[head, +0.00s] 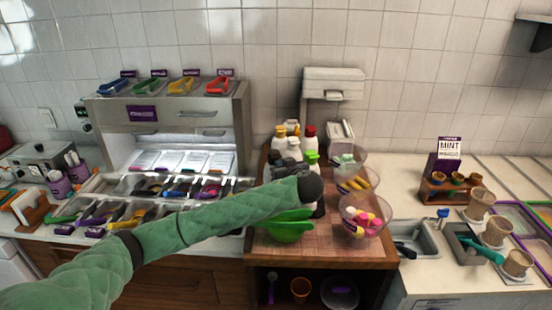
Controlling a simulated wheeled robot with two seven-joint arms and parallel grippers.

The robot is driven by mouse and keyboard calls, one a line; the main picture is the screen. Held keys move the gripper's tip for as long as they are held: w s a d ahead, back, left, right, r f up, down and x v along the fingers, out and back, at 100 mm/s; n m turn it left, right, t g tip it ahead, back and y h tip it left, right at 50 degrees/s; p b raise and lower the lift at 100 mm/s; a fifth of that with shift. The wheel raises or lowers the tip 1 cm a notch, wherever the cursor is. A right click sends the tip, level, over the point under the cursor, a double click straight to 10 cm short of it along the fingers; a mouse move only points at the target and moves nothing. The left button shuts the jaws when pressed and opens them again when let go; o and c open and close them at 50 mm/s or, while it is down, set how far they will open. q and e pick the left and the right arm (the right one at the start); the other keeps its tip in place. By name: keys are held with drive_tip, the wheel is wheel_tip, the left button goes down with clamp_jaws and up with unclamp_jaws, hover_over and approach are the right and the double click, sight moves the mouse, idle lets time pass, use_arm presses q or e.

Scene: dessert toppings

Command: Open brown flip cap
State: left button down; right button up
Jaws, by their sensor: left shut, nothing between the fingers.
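A cluster of squeeze bottles stands on the wooden counter section, with a yellow-orange cap (280,130), a red cap (311,130) and a green cap (311,156) showing. I cannot make out a brown flip cap; my gripper and wrist hide part of the front bottles. My left arm in a green quilted sleeve reaches in from the left. My dark left gripper (283,168) is at the front of the bottles, shut with nothing held. Whether it touches a bottle I cannot tell. My right gripper is not in view.
A green bowl (289,228) sits under my forearm. Clear bowls with toppings, one with pink and yellow pieces (364,220), stand right of the bottles. A topping station (170,125) with colored tongs is at left.

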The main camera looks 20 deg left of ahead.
use_arm(q)
drive_tip(key=shift+w+a, duration=0.2)
drive_tip(key=shift+w, duration=0.1)
drive_tip(key=shift+s+b, duration=0.1)
drive_tip(key=shift+b, duration=0.35)
drive_tip(key=shift+r, duration=0.15)
